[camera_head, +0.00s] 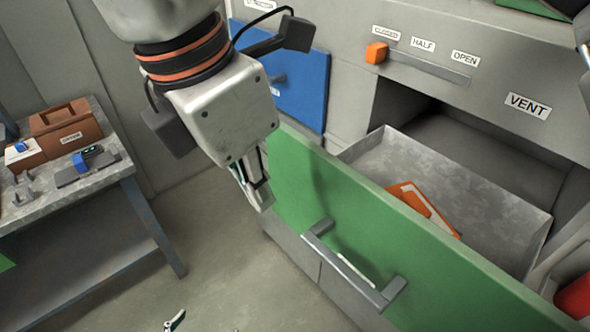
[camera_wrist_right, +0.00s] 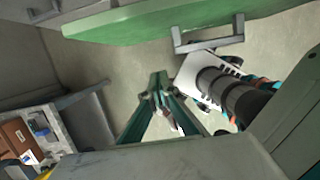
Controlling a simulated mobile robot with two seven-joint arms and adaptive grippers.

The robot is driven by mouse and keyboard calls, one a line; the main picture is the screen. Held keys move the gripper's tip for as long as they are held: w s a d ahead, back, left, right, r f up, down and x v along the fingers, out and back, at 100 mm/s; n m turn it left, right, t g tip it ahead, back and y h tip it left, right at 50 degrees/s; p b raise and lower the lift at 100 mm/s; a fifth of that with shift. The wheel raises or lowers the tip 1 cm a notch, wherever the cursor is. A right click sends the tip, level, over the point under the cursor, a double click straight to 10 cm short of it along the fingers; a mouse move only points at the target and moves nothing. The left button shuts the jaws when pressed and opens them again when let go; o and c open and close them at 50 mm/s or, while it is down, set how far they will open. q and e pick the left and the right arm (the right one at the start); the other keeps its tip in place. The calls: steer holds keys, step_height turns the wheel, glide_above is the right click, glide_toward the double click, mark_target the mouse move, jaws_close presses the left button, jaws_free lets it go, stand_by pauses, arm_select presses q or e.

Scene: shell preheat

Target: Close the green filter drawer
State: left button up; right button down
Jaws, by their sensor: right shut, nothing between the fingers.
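The green filter drawer stands open, pulled out from the grey cabinet; its green front (camera_head: 420,250) has a grey bar handle (camera_head: 345,270), and the front also shows in the right wrist view (camera_wrist_right: 150,22). The metal tray (camera_head: 460,185) behind the front is exposed and holds an orange flat item (camera_head: 415,200). My right gripper (camera_head: 262,203) is shut and empty, just left of the front's far end, with the handle to its right. Whether it touches the front is unclear.
A closed blue drawer (camera_head: 300,85) is left of the green one. An orange knob (camera_head: 376,53) sits at the CLOSED label above. A metal side table (camera_head: 75,185) with a brown box (camera_head: 68,130) stands at the left.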

mark_target(299, 210)
arm_select(q)
steer(key=r+p, duration=0.1)
steer(key=w+r+p, duration=0.1)
steer(key=r, duration=0.1)
arm_select(e)
steer(key=w+d+f, duration=0.1)
steer(key=f, duration=0.2)
steer(key=w+d+f, duration=0.2)
steer(key=f, duration=0.1)
steer(key=w+d+f, duration=0.1)
steer(key=d+f, duration=0.1)
steer(key=f, duration=0.1)
steer(key=shift+w+f, duration=0.2)
steer(key=shift+f, duration=0.05)
arm_select(q)
steer(key=shift+s+f, duration=0.15)
steer(key=shift+f, duration=0.1)
arm_select(e)
steer(key=shift+w+d, duration=0.1)
